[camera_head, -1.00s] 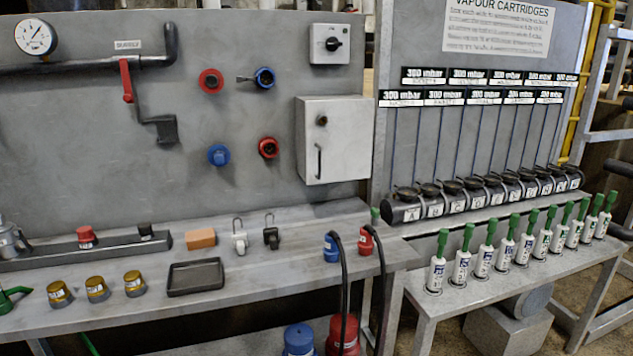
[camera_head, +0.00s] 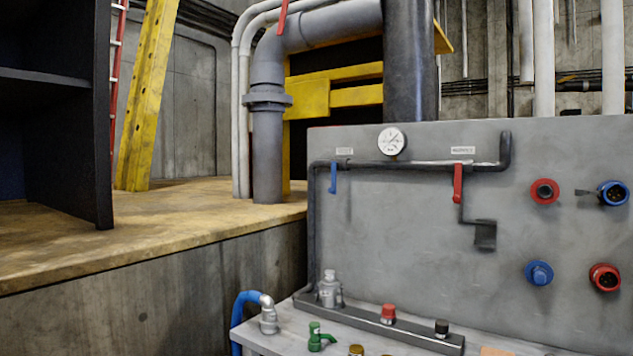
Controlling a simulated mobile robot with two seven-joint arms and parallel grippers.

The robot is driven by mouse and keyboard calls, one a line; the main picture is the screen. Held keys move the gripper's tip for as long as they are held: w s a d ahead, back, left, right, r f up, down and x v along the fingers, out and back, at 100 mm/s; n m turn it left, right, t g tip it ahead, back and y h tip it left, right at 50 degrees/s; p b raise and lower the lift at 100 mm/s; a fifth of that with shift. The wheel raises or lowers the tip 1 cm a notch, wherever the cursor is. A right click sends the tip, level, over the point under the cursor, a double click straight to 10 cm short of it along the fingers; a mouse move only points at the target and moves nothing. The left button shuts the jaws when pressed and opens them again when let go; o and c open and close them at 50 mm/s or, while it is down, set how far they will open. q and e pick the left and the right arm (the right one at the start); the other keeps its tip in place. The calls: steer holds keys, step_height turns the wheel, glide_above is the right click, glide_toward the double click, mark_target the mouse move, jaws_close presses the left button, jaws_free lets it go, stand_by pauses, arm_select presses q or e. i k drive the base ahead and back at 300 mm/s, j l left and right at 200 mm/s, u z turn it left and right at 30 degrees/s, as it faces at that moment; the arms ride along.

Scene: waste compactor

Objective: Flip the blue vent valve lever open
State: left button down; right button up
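The blue lever (camera_head: 333,177) hangs straight down from the dark horizontal pipe (camera_head: 425,165) on the grey panel, under a small label too small to read. A red lever (camera_head: 458,183) hangs down from the same pipe further right. A round white gauge (camera_head: 391,141) sits on the pipe between the two levers. Neither of my grippers is in view.
A bench (camera_head: 272,341) stands below the panel, with a metal fitting (camera_head: 329,290), a red cap (camera_head: 388,313), a green fitting (camera_head: 320,337) and a blue hose (camera_head: 243,302).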

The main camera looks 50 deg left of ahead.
mark_target(334, 190)
steer(key=u, duration=1.45)
steer(key=i+l+u, duration=0.2)
steer(key=u, duration=0.15)
steer(key=i+l+u, duration=0.15)
steer(key=l+u, duration=0.2)
steer(key=i+l+u, duration=0.1)
steer(key=l+u, duration=0.3)
steer(key=i+j, duration=0.05)
steer(key=j, duration=0.05)
